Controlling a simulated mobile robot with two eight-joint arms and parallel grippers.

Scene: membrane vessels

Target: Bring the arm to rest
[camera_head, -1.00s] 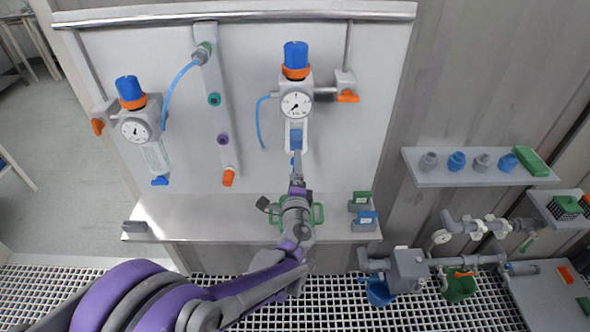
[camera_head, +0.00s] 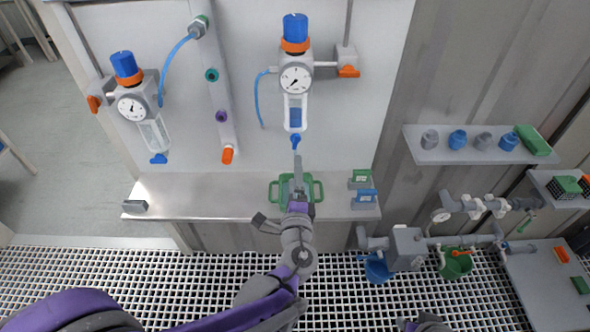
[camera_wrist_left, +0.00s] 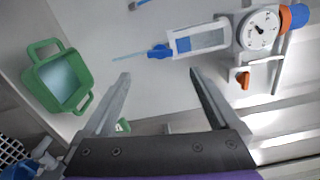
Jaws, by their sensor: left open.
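My left arm (camera_head: 292,250) reaches up from the bottom of the head view, purple and grey. My left gripper (camera_head: 297,172) is in front of the shelf, below the middle regulator. In the left wrist view its two fingers (camera_wrist_left: 160,100) are apart with nothing between them. The middle regulator (camera_head: 295,78) has a blue knob, a dial and a clear bowl with a blue drain (camera_head: 295,141). In the wrist view a thin stream shows at the tip of the blue drain (camera_wrist_left: 158,52). A green two-handled tub (camera_head: 275,190) stands on the shelf behind the gripper, partly hidden by it.
A second regulator (camera_head: 133,105) hangs at left. At right are a small wall shelf (camera_head: 480,152), pipework and a green bucket (camera_head: 456,264).

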